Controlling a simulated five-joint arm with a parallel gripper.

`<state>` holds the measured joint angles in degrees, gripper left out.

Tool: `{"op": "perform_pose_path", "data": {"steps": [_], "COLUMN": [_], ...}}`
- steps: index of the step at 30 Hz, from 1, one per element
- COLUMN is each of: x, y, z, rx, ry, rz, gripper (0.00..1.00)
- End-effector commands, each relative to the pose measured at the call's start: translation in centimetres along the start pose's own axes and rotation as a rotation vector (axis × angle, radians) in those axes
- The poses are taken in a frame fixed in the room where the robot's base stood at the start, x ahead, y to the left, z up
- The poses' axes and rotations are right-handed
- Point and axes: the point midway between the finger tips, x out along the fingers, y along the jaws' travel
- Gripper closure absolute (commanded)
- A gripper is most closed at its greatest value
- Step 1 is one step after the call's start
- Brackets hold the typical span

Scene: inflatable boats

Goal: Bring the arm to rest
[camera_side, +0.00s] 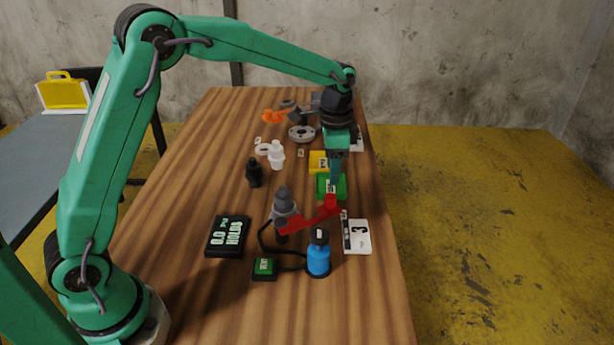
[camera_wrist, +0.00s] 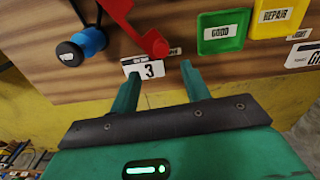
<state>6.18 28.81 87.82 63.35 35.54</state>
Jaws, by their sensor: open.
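My green arm reaches over the wooden table (camera_side: 190,170) from the left, and its end points down at the right side. My gripper (camera_side: 334,180) is over or near the green GOOD tray (camera_side: 330,186); its height above the tray is hard to judge. In the wrist view my gripper (camera_wrist: 162,84) has its two fingers spread with nothing between them. A white card with a 3 (camera_wrist: 145,68) lies just beyond the fingertips. The GOOD tray (camera_wrist: 224,44) looks empty there.
Near my gripper are a red lever (camera_side: 318,214) on a grey fitting (camera_side: 284,205), a blue cylinder (camera_side: 318,260), a black gauge box (camera_side: 228,237), a green button box (camera_side: 264,267) and a yellow REPAIR tray (camera_side: 318,160). White and black fittings stand farther back. The table's left-middle is bare.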

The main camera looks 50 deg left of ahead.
Motion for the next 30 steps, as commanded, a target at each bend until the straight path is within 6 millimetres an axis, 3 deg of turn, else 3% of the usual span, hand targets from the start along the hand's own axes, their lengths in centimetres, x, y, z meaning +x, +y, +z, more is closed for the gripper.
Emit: {"op": "perform_pose_path", "data": {"steps": [14,20,30], "x": [-1.2,-3.8,-8.6], "y": [0.3,1.2,3.8], "z": [0.7,2.7,7.9], "rx": [-0.023,-0.086,-0.234], "ry": [0.016,0.052,0.14], "rz": [-0.011,-0.035,-0.084], "gripper": [0.53,0.53,0.53]}}
